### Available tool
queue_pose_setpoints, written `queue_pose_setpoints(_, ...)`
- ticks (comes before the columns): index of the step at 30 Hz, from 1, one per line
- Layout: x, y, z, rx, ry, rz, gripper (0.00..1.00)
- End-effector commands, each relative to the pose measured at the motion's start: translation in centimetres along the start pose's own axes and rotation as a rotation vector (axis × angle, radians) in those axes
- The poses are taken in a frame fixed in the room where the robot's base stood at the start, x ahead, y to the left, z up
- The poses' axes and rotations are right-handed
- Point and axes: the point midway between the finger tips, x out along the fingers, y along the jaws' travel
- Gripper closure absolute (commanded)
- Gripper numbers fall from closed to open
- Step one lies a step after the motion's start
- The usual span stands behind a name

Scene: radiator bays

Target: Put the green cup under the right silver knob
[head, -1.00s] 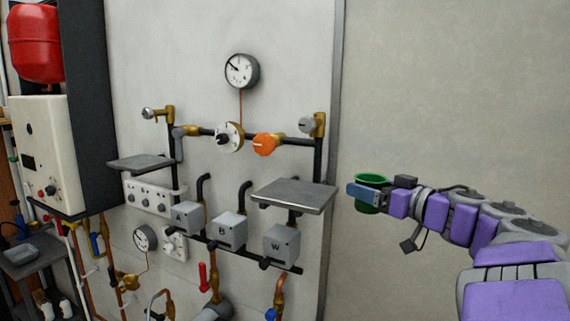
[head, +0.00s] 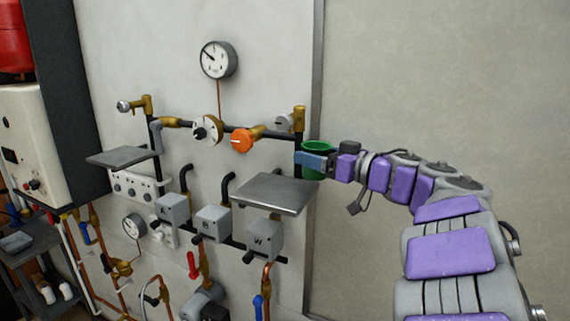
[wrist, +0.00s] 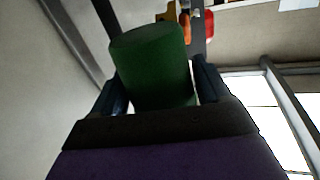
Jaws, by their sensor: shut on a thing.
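The green cup (head: 318,147) is held in my gripper (head: 312,160), upright, at the right edge of the wall panel. In the wrist view the cup (wrist: 150,65) sits between the two dark fingers of my gripper (wrist: 160,95), which are shut on it. A grey shelf plate (head: 273,194) lies below that knob, lower and to the left of the cup. The left silver knob (head: 124,106) is far left, above another grey shelf (head: 122,157).
An orange knob (head: 241,141) and a white dial (head: 206,130) sit on the dark pipe left of the right silver knob. A gauge (head: 219,60) is above. The wall on the right is bare.

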Motion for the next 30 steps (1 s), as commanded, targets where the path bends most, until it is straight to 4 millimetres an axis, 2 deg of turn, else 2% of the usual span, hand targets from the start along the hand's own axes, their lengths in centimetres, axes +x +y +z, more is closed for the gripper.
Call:
queue_pose_setpoints(3, 3.8, -0.9, 0.2, -0.002, -0.008, -0.005, 0.53)
queue_pose_setpoints(6, 6.5, -1.8, 0.4, -0.009, -0.015, -0.008, 0.53)
queue_pose_setpoints(10, 8.5, -2.6, 0.6, -0.015, -0.021, -0.004, 0.53)
queue_pose_setpoints(15, 8.8, -2.2, 0.5, -0.012, -0.017, -0.005, 0.53)
queue_pose_setpoints(18, 7.9, -1.3, 1.7, -0.004, -0.016, -0.004, 0.53)
queue_pose_setpoints(24, 7.3, -0.7, 4.1, 0.000, -0.014, -0.003, 0.53)
queue_pose_setpoints(30, 7.7, -1.2, 4.1, -0.007, -0.015, -0.002, 0.53)
